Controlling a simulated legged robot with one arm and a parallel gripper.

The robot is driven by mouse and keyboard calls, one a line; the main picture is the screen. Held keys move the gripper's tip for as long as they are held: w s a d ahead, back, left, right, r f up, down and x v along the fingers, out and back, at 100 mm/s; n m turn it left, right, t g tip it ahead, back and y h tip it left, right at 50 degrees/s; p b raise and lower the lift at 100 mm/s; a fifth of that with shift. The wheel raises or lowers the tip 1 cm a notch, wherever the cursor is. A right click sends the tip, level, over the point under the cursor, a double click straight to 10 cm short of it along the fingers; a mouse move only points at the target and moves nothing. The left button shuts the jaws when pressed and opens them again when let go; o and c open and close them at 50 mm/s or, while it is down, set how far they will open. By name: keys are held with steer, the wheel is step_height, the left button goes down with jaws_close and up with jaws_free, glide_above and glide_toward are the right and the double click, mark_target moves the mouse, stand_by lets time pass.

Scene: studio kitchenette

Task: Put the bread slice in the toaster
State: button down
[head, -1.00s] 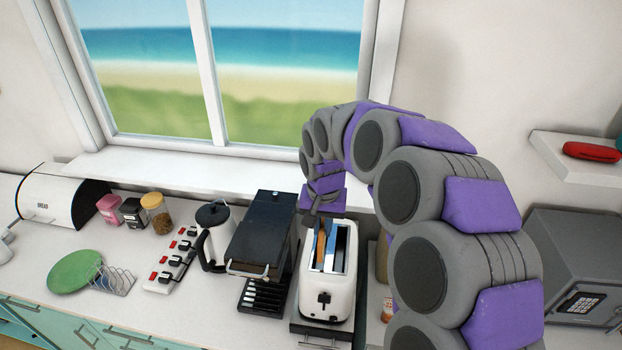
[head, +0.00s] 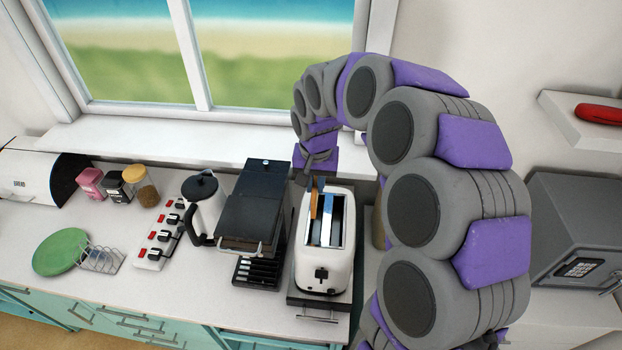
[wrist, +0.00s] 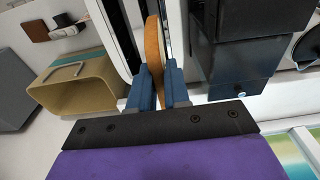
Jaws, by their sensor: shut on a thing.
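The white toaster (head: 337,272) stands on the counter in the head view, with its two slots facing up. My gripper (head: 317,186) is over the far end of the toaster, pointing down. It is shut on the bread slice (head: 313,207), a thin brown edge at the left slot. In the wrist view, the slice (wrist: 153,45) stands on edge between the blue fingers of my gripper (wrist: 159,85), beside the toaster's slots. I cannot tell how far its lower edge is inside the slot.
A black appliance (head: 250,215) stands close on the toaster's left. Further left are a kettle (head: 205,205), a power strip (head: 160,240), a toast rack (head: 102,259), a green plate (head: 58,250) and a bread bin (head: 30,180). A grey safe (head: 560,220) is at right.

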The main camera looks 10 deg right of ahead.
steer(key=shift+f+b, duration=0.75)
steer(key=shift+f, duration=1.45)
steer(key=shift+a+f, duration=0.1)
steer(key=shift+f, duration=0.2)
steer(key=shift+f+b, duration=0.95)
steer(key=shift+f, duration=1.15)
steer(key=shift+d, duration=0.6)
